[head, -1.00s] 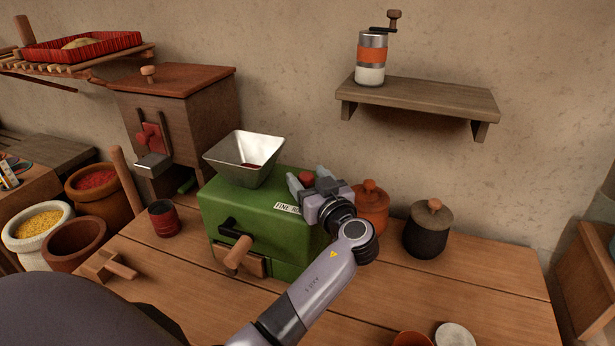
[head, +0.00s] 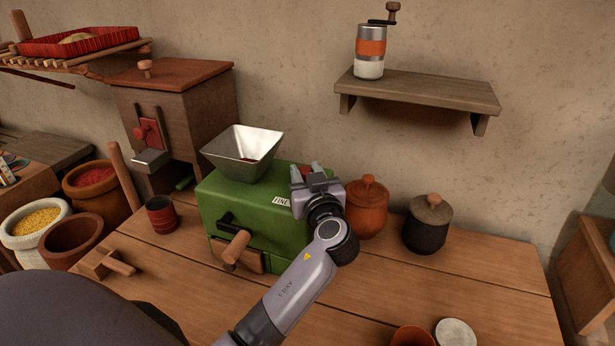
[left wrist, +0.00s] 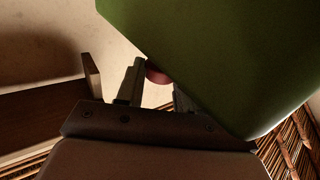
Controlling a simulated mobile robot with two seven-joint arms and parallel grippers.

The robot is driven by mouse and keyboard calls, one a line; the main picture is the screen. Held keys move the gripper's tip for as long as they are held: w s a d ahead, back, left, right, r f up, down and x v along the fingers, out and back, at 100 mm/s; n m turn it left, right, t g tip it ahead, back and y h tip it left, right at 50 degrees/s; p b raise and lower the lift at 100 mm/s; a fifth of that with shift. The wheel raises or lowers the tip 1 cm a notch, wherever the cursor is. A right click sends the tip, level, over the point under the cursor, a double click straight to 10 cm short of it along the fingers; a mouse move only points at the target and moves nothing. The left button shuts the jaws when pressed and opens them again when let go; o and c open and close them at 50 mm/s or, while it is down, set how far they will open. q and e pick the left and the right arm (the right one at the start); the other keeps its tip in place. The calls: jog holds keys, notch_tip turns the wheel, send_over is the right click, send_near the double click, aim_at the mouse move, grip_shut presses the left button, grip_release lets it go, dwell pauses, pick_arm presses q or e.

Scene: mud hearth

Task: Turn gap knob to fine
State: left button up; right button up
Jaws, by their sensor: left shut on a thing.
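The green mill (head: 248,215) stands on the wooden table, with a metal hopper on top and a crank at its front. A white label (head: 281,201) on its top edge begins with "FINE"; my gripper covers the rest of it. My left gripper (head: 306,170) is at the mill's right back corner, its fingers shut on the red gap knob. In the left wrist view the round red knob (left wrist: 156,75) shows between the fingers, beside the green body. Much of the knob is hidden, so its setting cannot be read. My right gripper is not in view.
An orange lidded jar (head: 366,212) stands close to the right of my left gripper, with a dark lidded jar (head: 427,228) beyond it. A wall shelf (head: 425,92) holds a hand grinder (head: 370,50). A red cup (head: 161,215) stands left of the mill.

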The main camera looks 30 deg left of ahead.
pick_arm(q)
jog(key=m+t+h, duration=0.1)
jog(key=t+h, duration=0.1)
jog(key=m+h, duration=0.1)
jog(key=shift+s+a+r+m+t, duration=0.1)
jog(key=shift+s+a+m+t, duration=0.1)
jog(key=shift+a+m+t, duration=0.15)
jog(key=m+t+h, duration=0.1)
jog(key=h, duration=0.1)
jog(key=m+t+h+p, duration=0.1)
jog(key=m+h, duration=0.1)
jog(key=shift+a+h, duration=0.1)
jog(key=shift+h, duration=0.2)
jog(key=shift+s+a+m+t+h, duration=0.1)
jog(key=shift+m+t+h, duration=0.25)
jog(key=shift+m+h, duration=0.85)
jog(key=shift+a+m+t+h, duration=0.1)
jog(key=shift+m+t+h, duration=0.2)
jog(key=shift+m+h, duration=0.85)
jog(key=shift+h, duration=0.85)
jog(key=o, duration=1)
jog(key=shift+o, duration=0.2)
